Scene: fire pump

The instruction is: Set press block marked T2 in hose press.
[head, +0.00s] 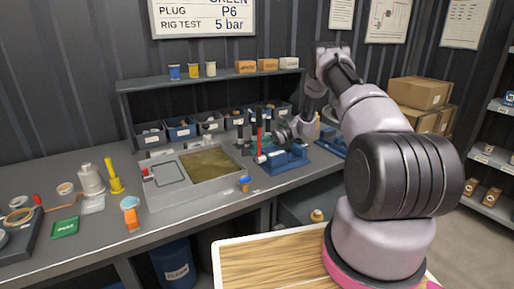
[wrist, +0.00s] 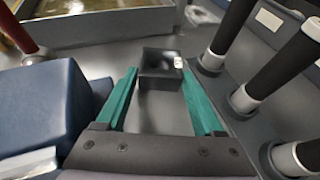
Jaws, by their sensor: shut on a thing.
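My gripper (wrist: 160,75) has teal fingers and is shut on a small dark block (wrist: 158,57) at the fingertips in the wrist view. A small white tag shows on the block, but I cannot read its mark. In the head view, my gripper (head: 277,136) is small and partly hidden above the bench, near the blue press (head: 285,160) with the upright red lever (head: 260,132). In the wrist view, a blue body (wrist: 42,105), apparently part of the press, lies close on the left. The press's seat for the block is not clearly visible.
Several black-handled tools (wrist: 275,75) stand close on the right in the wrist view. A grey basin (head: 205,172) of yellowish liquid lies left of the press in the head view.

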